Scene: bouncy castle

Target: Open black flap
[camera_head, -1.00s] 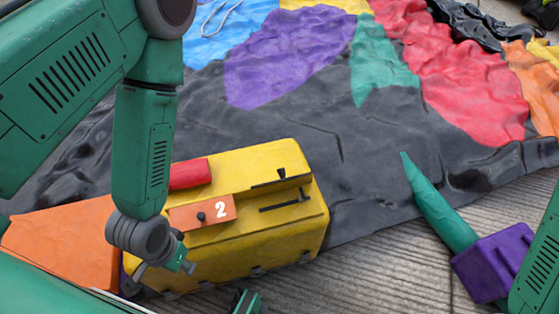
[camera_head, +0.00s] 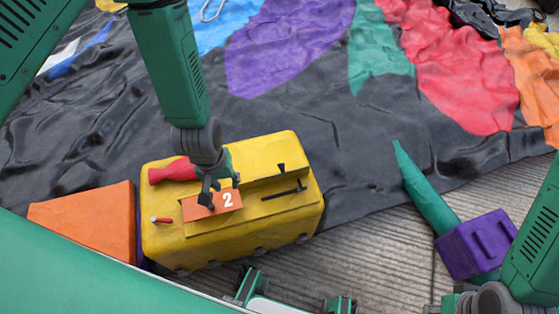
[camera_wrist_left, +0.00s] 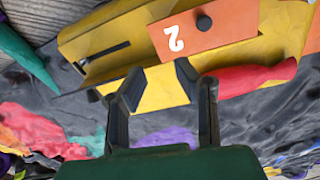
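A yellow block-shaped box (camera_head: 275,222) stands on the ground. On its top is an orange panel (camera_head: 228,199) marked 2, with a black knob on it, also seen in the left wrist view (camera_wrist_left: 232,34). A small black tab (camera_head: 281,167) and a black slot or bar (camera_head: 284,190) are on the top to its right; I cannot tell which black part is the flap. My left gripper (camera_head: 220,190) is over the orange panel, hiding part of it. In the left wrist view its fingers (camera_wrist_left: 158,82) are apart and empty. My right gripper is mostly cut off at the lower right.
A red handle-like piece (camera_head: 172,172) and a small red-tipped peg (camera_head: 160,219) are on the box's left part. An orange block (camera_head: 90,217) stands left of it. A purple block (camera_head: 475,245) with a green cone (camera_head: 425,190) lies right. Crumpled colourful fabric (camera_head: 350,140) spreads behind.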

